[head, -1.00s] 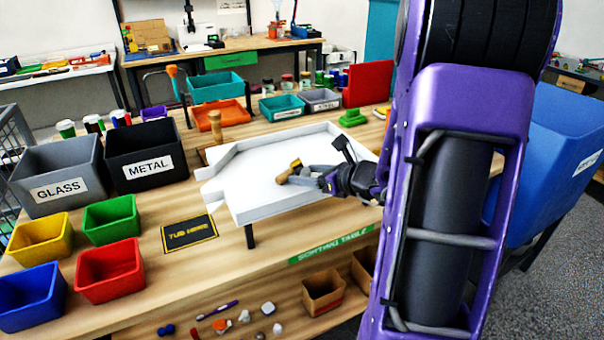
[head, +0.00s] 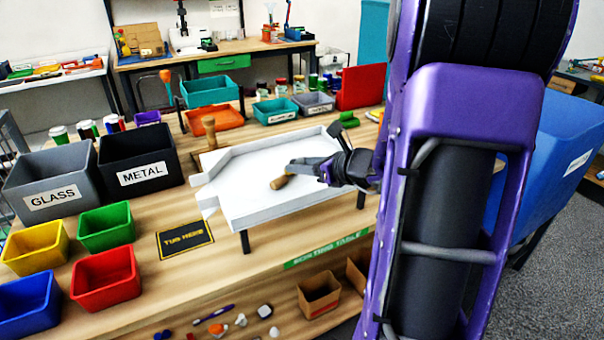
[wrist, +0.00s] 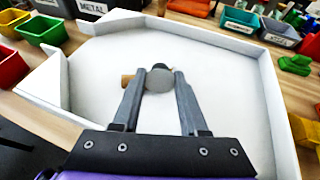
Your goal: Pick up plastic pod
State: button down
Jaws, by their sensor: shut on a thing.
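My gripper (head: 295,168) is over the white sorting tray (head: 235,205) and points left in the head view. In the wrist view its two fingers (wrist: 161,80) are shut on a round grey piece (wrist: 164,90) with a dark part behind it. It looks like the plastic pod, but I cannot read its full shape. A brown cork-like cylinder (head: 279,182) lies on the tray just left of the fingertips. Part of it shows beside the left finger in the wrist view (wrist: 127,81).
The tray has raised white walls and is otherwise bare. Grey GLASS (head: 50,195) and black METAL (head: 140,176) bins stand left, with red (head: 105,279), green, yellow and blue bins in front. A wooden peg-like handle (head: 209,132) stands behind the tray. A large blue bin (head: 560,150) is right.

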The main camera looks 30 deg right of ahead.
notch_tip(320, 180, up, 14)
jog(key=p, duration=0.3)
dwell(0.9)
